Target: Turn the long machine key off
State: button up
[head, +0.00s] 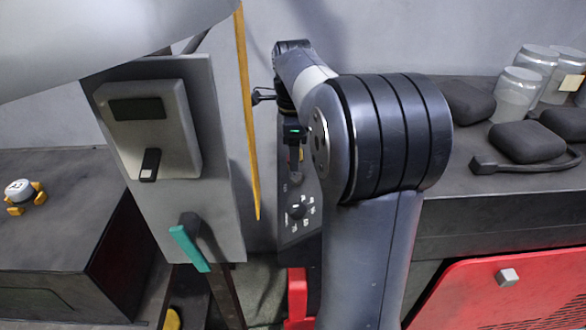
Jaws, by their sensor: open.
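A dark control panel (288,231) stands behind my arm, with a round black knob (297,212) and pale marks around it. Higher up, a small black part with a green light (295,132) shows beside my arm. My gripper (258,96) appears as a small dark shape at the far end of my arm, left of the wrist and above this panel. It is open, with nothing visible in it. I cannot make out the long machine key for certain; part of the dark panel is hidden behind my arm.
Left, a grey board (222,190) carries a box with a dark display (138,109), a black switch (150,165) and a teal-handled lever (189,248). A yellow strip (248,120) stands beside it. Jars (516,93) and black cases (527,142) occupy the right bench.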

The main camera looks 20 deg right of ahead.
aim_at(294, 176)
notch_tip(294, 176, down, 5)
jog(key=shift+f, duration=0.15)
jog(key=shift+a, duration=0.1)
jog(key=shift+c, duration=0.5)
jog(key=c, duration=0.9)
